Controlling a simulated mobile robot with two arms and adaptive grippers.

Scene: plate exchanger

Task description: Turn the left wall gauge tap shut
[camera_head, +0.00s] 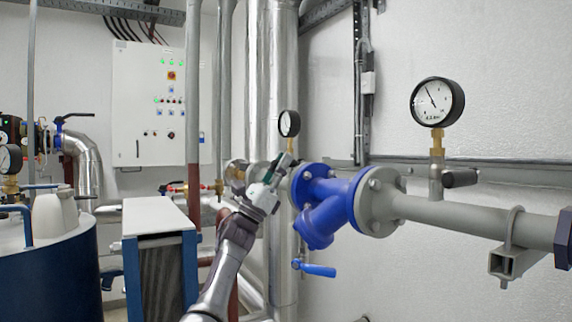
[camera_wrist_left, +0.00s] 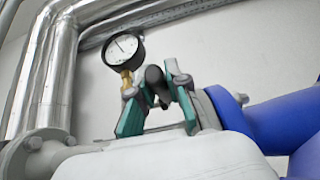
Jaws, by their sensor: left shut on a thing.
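The left wall gauge (camera_head: 289,123) is a round dial with a black rim on a brass stem, above the pipe left of the blue valve. It also shows in the left wrist view (camera_wrist_left: 123,48). Its tap has a black handle (camera_wrist_left: 154,77), seen between my teal fingers in the wrist view. My left gripper (camera_head: 284,167) reaches up to the tap just below the gauge. In the wrist view the gripper (camera_wrist_left: 158,92) is shut on the tap handle, with a finger on either side. In the head view the gripper mostly hides the tap. My right gripper is out of view.
The blue valve body (camera_head: 330,202) sits close right of my gripper. A second gauge (camera_head: 437,102) with its own black-handled tap (camera_head: 460,178) stands farther right on the grey pipe (camera_head: 465,215). A blue lever (camera_head: 318,270) hangs below. A white control cabinet (camera_head: 155,100) is behind.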

